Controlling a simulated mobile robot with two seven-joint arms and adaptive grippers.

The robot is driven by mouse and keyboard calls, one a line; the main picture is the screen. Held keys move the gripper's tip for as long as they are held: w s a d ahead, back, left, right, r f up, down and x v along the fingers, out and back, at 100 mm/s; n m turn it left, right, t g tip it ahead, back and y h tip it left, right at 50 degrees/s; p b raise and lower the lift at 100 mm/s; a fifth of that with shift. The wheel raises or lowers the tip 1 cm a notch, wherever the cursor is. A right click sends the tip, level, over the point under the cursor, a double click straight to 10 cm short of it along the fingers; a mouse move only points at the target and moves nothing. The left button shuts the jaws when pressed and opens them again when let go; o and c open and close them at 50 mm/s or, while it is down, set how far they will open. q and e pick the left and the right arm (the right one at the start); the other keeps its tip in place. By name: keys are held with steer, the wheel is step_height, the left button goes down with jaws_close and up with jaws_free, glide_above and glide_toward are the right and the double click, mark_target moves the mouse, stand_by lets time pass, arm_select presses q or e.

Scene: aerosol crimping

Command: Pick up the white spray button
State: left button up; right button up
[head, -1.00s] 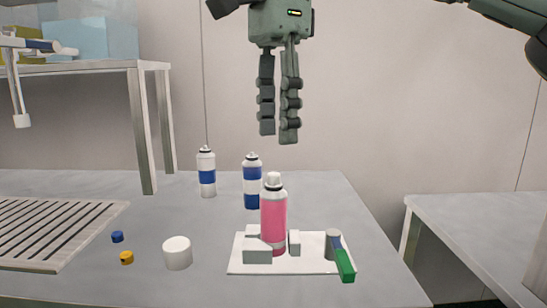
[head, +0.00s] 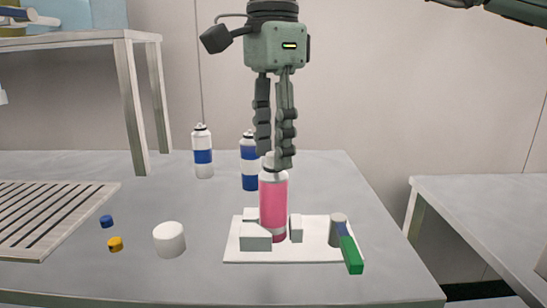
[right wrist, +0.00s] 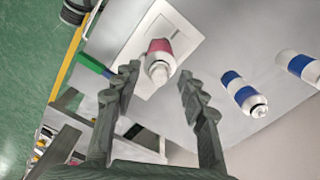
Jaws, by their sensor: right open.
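A pink can (head: 273,205) stands upright on a white plate (head: 315,225), between pale blocks. The white spray button sits on top of the can; in the head view my right gripper's fingers partly hide it. In the right wrist view, the white spray button (right wrist: 159,72) shows in line with the gap between the fingertips. My right gripper (head: 273,158) points down over the can top, its fingers open with no object visibly held. It also shows from above in the right wrist view (right wrist: 160,76). My left gripper is not in view.
Two blue-banded white cans (head: 203,157) (head: 249,165) stand behind. A white cylinder (head: 169,239), a blue cap (head: 106,221) and a yellow cap (head: 115,244) are on the left. A green-handled object (head: 350,252) lies at the plate's right. A slatted rack (head: 45,220) is far left.

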mark_target(272, 153)
steer(key=shift+c, duration=0.4)
steer(key=c, duration=0.7)
steer(key=shift+o, duration=0.2)
steer(key=shift+r, duration=0.15)
steer(key=shift+r, duration=0.25)
steer(key=shift+c, duration=0.5)
step_height(272, 153, up, 4)
steer(key=shift+f, duration=0.1)
steer(key=shift+c, duration=0.5)
arm_select(q)
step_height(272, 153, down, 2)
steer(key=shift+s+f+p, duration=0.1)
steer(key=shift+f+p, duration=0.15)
steer(key=shift+p, duration=0.3)
arm_select(e)
steer(key=s+a+r, duration=0.6)
steer(key=a, duration=0.4)
steer(key=shift+r, duration=0.25)
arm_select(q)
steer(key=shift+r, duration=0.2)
arm_select(e)
steer(key=shift+r, duration=0.2)
